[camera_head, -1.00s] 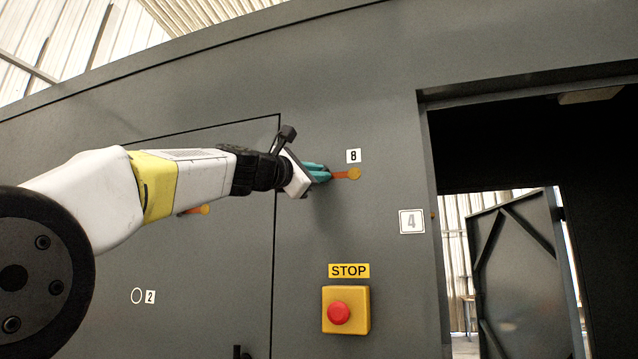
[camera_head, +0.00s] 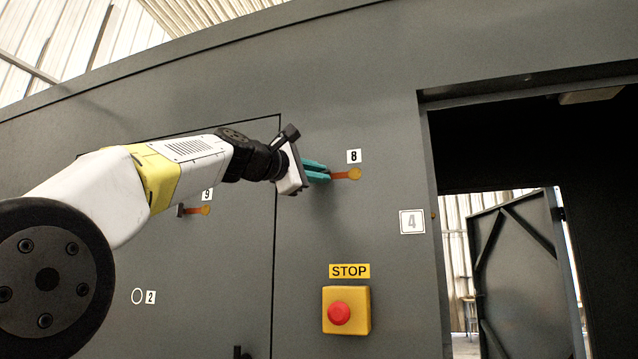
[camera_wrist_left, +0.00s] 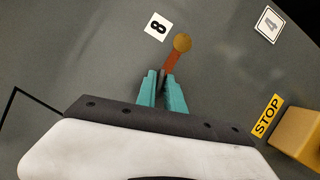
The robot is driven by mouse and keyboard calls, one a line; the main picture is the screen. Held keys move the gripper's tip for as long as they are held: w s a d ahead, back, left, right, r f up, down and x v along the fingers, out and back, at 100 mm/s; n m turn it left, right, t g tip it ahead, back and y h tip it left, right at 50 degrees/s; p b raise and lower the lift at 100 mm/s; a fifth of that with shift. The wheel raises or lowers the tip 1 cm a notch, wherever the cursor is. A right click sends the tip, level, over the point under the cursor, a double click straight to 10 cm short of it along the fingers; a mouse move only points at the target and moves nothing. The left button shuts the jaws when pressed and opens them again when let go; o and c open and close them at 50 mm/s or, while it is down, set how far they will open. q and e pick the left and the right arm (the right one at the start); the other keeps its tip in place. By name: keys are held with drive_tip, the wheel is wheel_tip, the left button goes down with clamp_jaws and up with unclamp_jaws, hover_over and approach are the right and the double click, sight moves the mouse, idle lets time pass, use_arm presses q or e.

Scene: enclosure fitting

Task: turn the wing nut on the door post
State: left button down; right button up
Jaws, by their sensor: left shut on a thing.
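The part by label 8, taken as the wing nut (camera_head: 354,174), is an orange arm with a round yellow end, on the grey post between the panel seam and the doorway. It lies nearly level in the head view, yellow end to the right, and also shows in the left wrist view (camera_wrist_left: 182,43). My left gripper (camera_head: 326,172) reaches it from the left. Its teal fingers, also in the left wrist view (camera_wrist_left: 163,80), are shut on the arm's near end, which they partly hide. My right gripper is in neither view.
A similar orange part (camera_head: 200,210) sits by label 9 on the left panel. A yellow box with a red stop button (camera_head: 339,314) is below the post part. Plate 4 (camera_head: 412,222) is beside the open doorway at right. The wall around the gripper is flat.

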use_arm(q)
drive_tip(key=c, duration=1.5)
unclamp_jaws()
drive_tip(key=shift+o, duration=0.2)
drive_tip(key=v, duration=0.7)
drive_tip(key=shift+s+a, duration=0.25)
drive_tip(key=shift+s, duration=0.05)
drive_tip(key=shift+f, duration=0.15)
